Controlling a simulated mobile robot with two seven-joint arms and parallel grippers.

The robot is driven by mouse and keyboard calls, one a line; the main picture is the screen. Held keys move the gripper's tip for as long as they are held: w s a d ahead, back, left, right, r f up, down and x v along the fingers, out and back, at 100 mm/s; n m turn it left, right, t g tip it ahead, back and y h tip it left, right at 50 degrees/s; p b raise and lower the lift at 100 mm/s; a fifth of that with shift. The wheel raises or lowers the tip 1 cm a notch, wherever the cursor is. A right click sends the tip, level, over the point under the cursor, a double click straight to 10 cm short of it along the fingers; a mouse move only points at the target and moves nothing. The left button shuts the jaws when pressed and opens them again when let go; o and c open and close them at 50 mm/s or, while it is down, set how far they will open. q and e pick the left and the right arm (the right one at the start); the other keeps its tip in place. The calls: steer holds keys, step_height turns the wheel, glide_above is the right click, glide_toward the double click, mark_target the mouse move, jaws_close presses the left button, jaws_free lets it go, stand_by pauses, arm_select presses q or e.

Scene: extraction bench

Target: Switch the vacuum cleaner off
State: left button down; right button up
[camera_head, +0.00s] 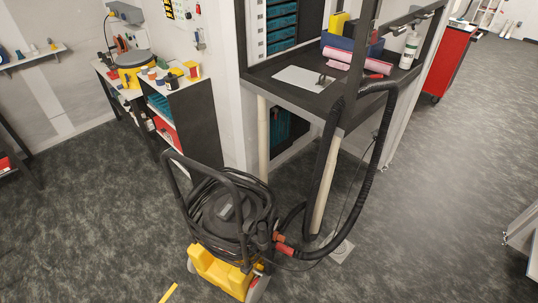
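The vacuum cleaner (222,272) stands on the carpet at the lower middle. It has a yellow base on wheels, a dark round top (222,212) wrapped in coiled black cable, and a black push handle (206,160) rising on its left. A black hose (382,135) runs from a red connector (284,247) at its side up over the bench corner and back down. The vacuum's switch is too small to make out, and I cannot tell whether it is running. Neither of my grippers shows in the head view.
A dark bench (260,80) with paper, a blue bin and a white bottle (410,48) stands behind the vacuum. A cluttered shelf unit (200,125) is behind left. A red cabinet (447,62) is at the upper right. Floor is open left and right; a yellow piece (169,293) shows at the bottom.

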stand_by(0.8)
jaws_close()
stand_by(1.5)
